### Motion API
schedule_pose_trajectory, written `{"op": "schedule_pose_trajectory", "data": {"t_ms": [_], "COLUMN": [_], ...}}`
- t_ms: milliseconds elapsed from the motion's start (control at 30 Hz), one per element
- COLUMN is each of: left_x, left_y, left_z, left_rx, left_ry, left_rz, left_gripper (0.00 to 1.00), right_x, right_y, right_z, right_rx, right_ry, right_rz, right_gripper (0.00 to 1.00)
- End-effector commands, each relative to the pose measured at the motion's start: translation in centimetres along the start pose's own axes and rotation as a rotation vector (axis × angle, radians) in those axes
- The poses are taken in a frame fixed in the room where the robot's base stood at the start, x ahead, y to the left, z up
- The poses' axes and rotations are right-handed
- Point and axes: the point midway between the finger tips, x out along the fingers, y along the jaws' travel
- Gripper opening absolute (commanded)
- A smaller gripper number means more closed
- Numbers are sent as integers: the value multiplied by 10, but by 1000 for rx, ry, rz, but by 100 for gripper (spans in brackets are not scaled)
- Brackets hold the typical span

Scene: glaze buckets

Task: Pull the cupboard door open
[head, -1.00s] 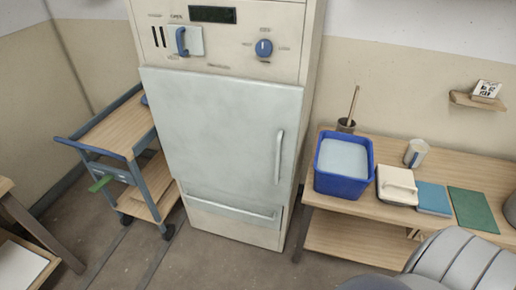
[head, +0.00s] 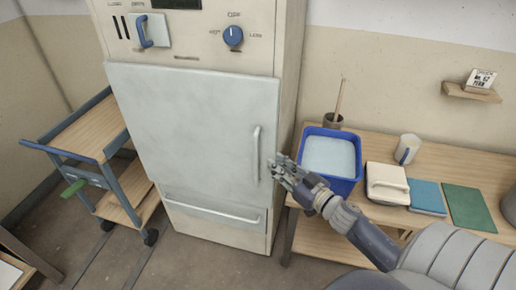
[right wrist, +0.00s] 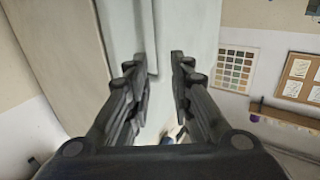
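The cupboard door (head: 185,130) is a pale grey panel on the front of a tall cream cabinet, and it is closed. Its upright bar handle (head: 256,152) is near the door's right edge. My right gripper (head: 273,168) is just right of the handle's lower part in the head view, with its fingers pointing toward the door. In the right wrist view, the right gripper (right wrist: 157,62) has its fingers spread apart, with pale upright surfaces ahead. I cannot tell whether it touches the handle. My left gripper is not in view.
A blue bucket (head: 331,180) stands on a wooden bench (head: 440,155) right of the cabinet, close to my right gripper. A cart (head: 100,130) stands left. A lower drawer (head: 215,225) has a horizontal handle. The floor in front is partly clear.

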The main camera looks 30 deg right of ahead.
Motion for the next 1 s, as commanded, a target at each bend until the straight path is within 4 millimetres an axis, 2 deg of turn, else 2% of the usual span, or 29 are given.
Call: {"op": "schedule_pose_trajectory", "data": {"t_ms": [167,700,1000], "left_x": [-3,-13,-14], "left_y": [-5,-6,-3], "left_z": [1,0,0], "left_rx": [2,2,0], "left_ry": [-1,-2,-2], "left_rz": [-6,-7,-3], "left_gripper": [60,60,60], "right_x": [16,92,106], "right_y": [0,0,0], "right_z": [-2,-1,0], "right_rx": [1,1,1], "right_ry": [3,2,0], "right_rz": [0,2,1], "right_gripper": [21,21,21]}}
